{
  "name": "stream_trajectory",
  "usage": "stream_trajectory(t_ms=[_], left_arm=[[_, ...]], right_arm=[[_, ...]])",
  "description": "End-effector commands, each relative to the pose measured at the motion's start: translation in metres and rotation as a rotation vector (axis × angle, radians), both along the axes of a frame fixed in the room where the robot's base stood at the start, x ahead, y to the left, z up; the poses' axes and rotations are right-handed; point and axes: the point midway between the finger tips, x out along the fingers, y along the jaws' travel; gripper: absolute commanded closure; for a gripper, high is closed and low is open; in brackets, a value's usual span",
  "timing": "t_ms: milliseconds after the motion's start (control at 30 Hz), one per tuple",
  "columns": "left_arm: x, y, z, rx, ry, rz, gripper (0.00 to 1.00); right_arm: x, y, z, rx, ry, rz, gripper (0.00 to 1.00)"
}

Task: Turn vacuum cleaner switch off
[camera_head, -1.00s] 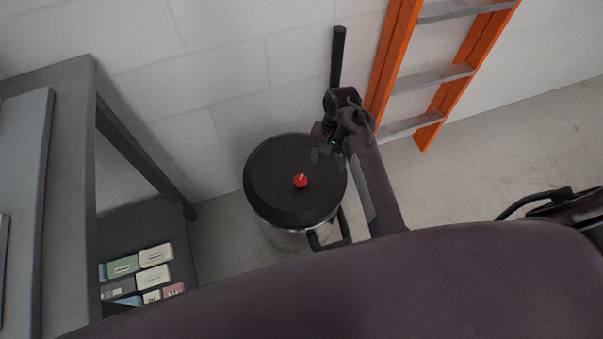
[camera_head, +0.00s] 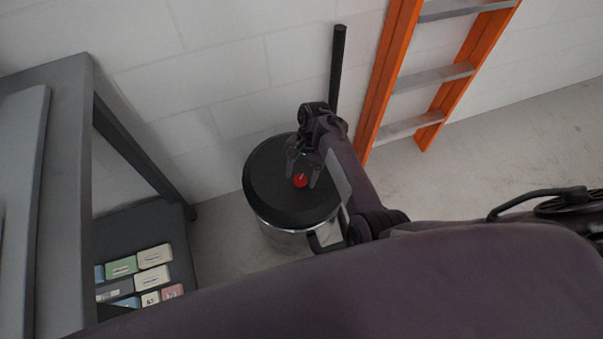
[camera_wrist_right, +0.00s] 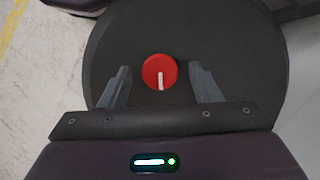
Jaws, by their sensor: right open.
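The vacuum cleaner (camera_head: 275,205) is a round canister with a black lid and a silver body, standing on the floor by the wall. Its switch (camera_head: 300,181) is a red knob with a white mark on the lid. In the right wrist view the switch (camera_wrist_right: 160,72) lies between and slightly beyond the open fingers, its white mark pointing down the picture. My right gripper (camera_head: 302,172) is open and empty above the lid, its fingers on either side of the switch; it also shows in the wrist view (camera_wrist_right: 160,88). Whether it touches the knob cannot be told. My left gripper is not in view.
A grey table (camera_head: 68,95) stands at the left, with a low shelf (camera_head: 180,262) holding several small boxes (camera_head: 150,257). A black pole (camera_head: 337,75) and an orange ladder (camera_head: 386,70) are at the wall. The floor (camera_head: 520,140) at the right is clear.

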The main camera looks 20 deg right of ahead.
Motion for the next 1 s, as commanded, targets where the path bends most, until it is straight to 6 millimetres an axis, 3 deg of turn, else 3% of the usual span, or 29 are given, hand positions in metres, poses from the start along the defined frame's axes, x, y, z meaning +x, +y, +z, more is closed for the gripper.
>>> stream_trajectory(t_ms=[233, 567, 1000], left_arm=[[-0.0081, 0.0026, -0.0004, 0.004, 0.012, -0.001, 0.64], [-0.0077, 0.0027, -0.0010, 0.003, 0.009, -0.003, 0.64], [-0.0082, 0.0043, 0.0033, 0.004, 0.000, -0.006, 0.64]], right_arm=[[-0.0003, 0.0000, -0.0007, 0.000, 0.000, 0.000, 0.44], [-0.0002, -0.0002, -0.0005, -0.001, -0.001, 0.000, 0.87], [0.0012, -0.0007, 0.0015, -0.005, 0.000, 0.106, 0.87]])
